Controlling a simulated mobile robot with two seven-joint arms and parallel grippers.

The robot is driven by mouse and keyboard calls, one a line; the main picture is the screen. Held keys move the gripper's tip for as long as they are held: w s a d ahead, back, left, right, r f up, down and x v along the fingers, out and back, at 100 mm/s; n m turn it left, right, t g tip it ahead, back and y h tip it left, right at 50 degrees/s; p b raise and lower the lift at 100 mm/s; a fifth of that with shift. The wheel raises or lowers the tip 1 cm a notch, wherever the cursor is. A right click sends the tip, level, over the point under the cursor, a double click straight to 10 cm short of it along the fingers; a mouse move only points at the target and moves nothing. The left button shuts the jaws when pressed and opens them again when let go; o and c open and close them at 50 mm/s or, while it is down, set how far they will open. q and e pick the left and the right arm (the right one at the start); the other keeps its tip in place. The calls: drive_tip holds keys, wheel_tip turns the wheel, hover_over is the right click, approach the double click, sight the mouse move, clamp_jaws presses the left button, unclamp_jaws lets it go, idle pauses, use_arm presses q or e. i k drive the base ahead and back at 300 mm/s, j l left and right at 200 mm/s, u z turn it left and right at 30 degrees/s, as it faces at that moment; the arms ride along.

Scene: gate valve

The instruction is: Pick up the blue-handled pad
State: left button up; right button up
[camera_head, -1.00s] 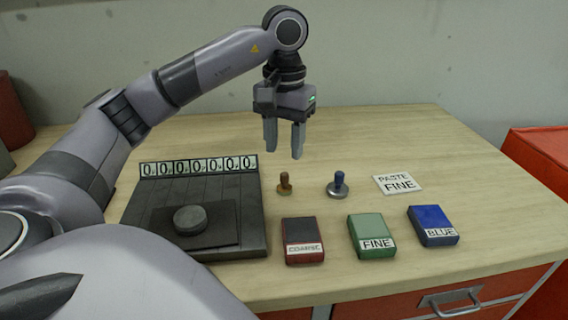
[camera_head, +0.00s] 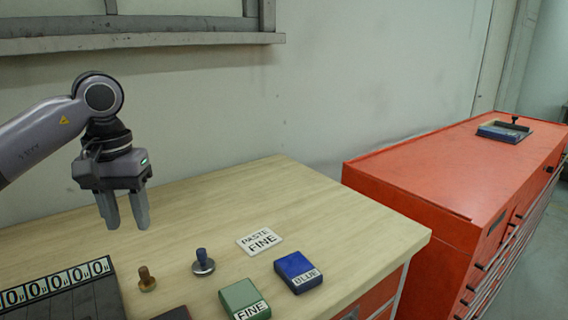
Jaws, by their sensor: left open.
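The blue-handled pad (camera_head: 203,262) stands upright on the wooden table. It has a short blue handle on a round silvery base. My left gripper (camera_head: 127,222) is open and empty, pointing down. It is in the air to the left of the pad and above the table, apart from it. My right gripper is not in the picture.
A brown-handled pad (camera_head: 147,279) stands left of the blue-handled one. A PASTE FINE card (camera_head: 260,240), a green FINE box (camera_head: 244,300) and a BLUE box (camera_head: 298,272) lie nearby. A numbered rack (camera_head: 62,290) is at lower left. A red cabinet (camera_head: 430,180) stands right of the table.

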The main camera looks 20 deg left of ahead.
sight(204, 265)
drive_tip(key=k+l, duration=0.75)
drive_tip(key=l, duration=0.2)
